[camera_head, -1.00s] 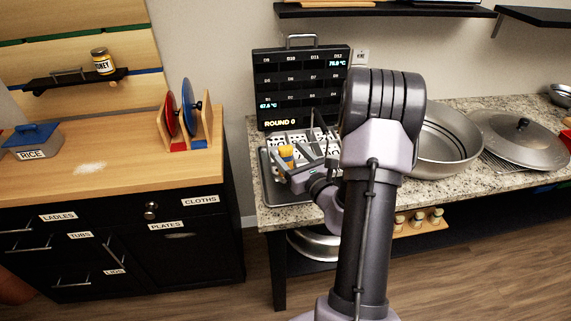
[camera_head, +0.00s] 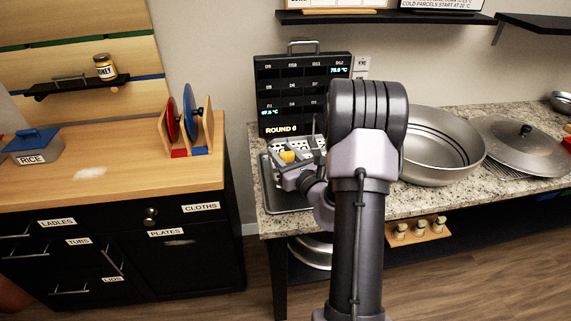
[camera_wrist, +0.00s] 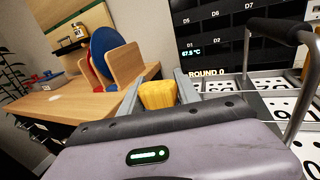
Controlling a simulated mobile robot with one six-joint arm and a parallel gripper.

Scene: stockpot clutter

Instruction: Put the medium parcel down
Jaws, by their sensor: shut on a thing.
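A small yellow parcel (camera_wrist: 158,95) sits between the two grey fingers of my gripper (camera_wrist: 158,90) in the wrist view. It also shows as a yellow patch (camera_head: 287,156) in the head view, held at the end of my gripper (camera_head: 288,165). My gripper is shut on it, above the metal tray (camera_head: 286,207) on the granite counter. The white numbered cells (camera_wrist: 285,108) lie beyond and to the right of the parcel in the wrist view. The parcel's underside is hidden, so I cannot tell whether it touches anything.
A black display board (camera_head: 302,95) reading ROUND 0 stands behind the tray. A dark-gripped metal handle (camera_wrist: 283,31) rises close at the right in the wrist view. A large steel pot (camera_head: 440,150) and a lid (camera_head: 520,145) stand to the right. A wooden plate rack (camera_head: 207,135) is left.

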